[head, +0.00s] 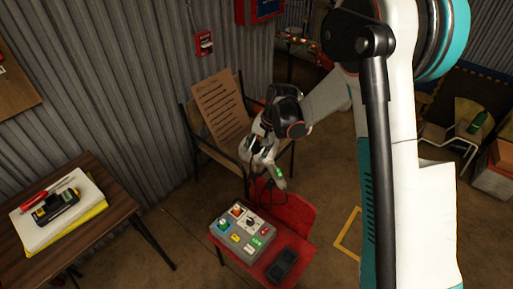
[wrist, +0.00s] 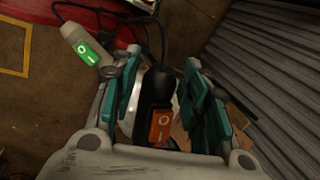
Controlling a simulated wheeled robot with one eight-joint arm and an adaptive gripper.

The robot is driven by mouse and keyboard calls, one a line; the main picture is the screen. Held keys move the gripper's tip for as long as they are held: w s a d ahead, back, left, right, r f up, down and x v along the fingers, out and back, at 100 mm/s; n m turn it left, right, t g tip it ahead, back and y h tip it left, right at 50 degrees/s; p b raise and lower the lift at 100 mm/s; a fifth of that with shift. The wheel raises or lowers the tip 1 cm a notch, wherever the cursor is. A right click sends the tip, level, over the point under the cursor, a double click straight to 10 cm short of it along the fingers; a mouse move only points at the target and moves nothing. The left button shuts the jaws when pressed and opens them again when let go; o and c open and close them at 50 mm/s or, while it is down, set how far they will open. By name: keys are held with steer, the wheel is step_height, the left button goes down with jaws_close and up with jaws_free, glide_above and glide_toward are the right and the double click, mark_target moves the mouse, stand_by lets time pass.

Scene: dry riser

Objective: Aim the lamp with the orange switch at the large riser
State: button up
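The lamp with the orange switch (wrist: 155,100) shows in the wrist view as a dark body with a cord rising from its far end. It lies between the teal finger pads of my gripper (wrist: 165,90), close to the left pad, with a narrow dark gap at the right pad. Whether the pads press on it is unclear. In the head view my gripper (head: 262,150) is above the red chair, and the orange switch is hidden. A pale lamp with a green switch (wrist: 87,46) is just left of the fingers. I cannot make out the large riser.
A grey control box (head: 243,233) and a black object (head: 287,265) rest on the red chair (head: 292,212). A chair with a printed board (head: 222,108) stands by the corrugated wall. A wooden table (head: 95,170) is at left. Bare floor lies between.

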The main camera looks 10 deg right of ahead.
stand_by(0.3)
steer(key=v, duration=1.2)
steer(key=s+d+r+n+t+h, duration=0.15)
steer(key=s+d+r, duration=0.35)
steer(key=s+r, duration=0.7)
steer(key=s+d+n+t+h, duration=0.1)
steer(key=s+d+n+t, duration=0.1)
steer(key=s, duration=0.6)
steer(key=s+d+f+n+t, duration=0.1)
steer(key=s+d+n+t, duration=0.1)
steer(key=s, duration=0.6)
steer(key=shift+d+h, duration=0.2)
steer(key=shift+h, duration=0.15)
